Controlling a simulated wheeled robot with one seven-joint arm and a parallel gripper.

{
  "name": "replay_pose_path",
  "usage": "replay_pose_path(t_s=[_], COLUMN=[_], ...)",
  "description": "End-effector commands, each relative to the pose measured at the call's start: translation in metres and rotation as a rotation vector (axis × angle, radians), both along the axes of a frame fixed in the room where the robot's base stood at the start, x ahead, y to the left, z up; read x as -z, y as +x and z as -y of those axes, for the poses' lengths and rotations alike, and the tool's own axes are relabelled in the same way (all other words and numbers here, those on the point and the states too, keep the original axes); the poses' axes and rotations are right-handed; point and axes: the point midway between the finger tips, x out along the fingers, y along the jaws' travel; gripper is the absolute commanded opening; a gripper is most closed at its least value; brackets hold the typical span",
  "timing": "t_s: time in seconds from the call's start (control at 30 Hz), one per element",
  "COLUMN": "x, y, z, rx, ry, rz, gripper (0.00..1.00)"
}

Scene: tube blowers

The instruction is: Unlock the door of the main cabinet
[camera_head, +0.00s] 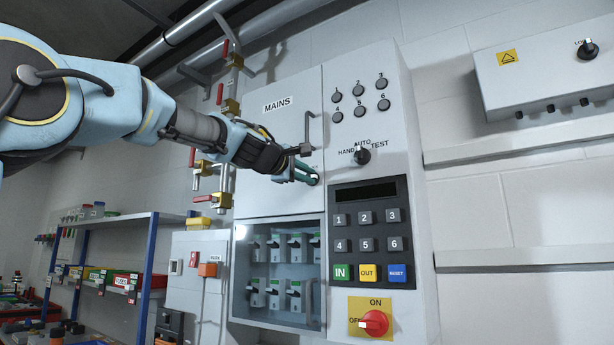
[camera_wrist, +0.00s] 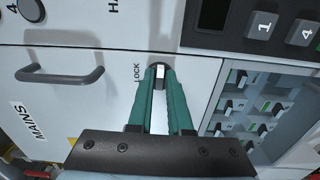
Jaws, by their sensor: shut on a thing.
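The main cabinet door (camera_head: 281,150) is a pale grey panel marked MAINS with a bar handle (camera_head: 311,130). It looks closed and also shows in the wrist view (camera_wrist: 60,60). The lock knob (camera_wrist: 160,73) is a small round dark knob with a white mark, beside the word LOCK, near the door's lower corner. My gripper (camera_wrist: 159,78) has green fingers closed around the knob, one on each side. In the head view my gripper (camera_head: 312,179) reaches the door's lower right corner from the left and hides most of the knob.
A glazed lower compartment (camera_head: 276,320) with breakers lies under the door. The AUTO/HAND/TEST selector (camera_head: 361,156) and a keypad (camera_head: 367,230) are close on the right. A red ON/OFF switch (camera_head: 374,323) is lower. Pipes with valves (camera_head: 231,107) run behind my arm.

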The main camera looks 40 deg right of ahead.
Motion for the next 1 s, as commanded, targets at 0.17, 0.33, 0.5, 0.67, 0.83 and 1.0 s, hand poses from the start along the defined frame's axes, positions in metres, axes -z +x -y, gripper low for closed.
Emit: replay_pose_path(t_s=[0.17, 0.33, 0.5, 0.67, 0.83, 1.0], x=[0.001, 0.001, 0.0, 0.002, 0.005, 0.006], y=[-0.001, 0.0, 0.0, -0.002, -0.009, -0.018], z=[0.0, 0.0, 0.0, -0.01, -0.037, -0.069], rx=[0.002, 0.001, 0.0, -0.001, -0.004, -0.004], ry=[0.001, 0.001, 0.0, -0.001, -0.001, 0.0], rz=[0.0, 0.0, 0.0, 0.001, 0.003, 0.003], gripper=[0.34, 0.47, 0.47, 0.47, 0.47, 0.47])
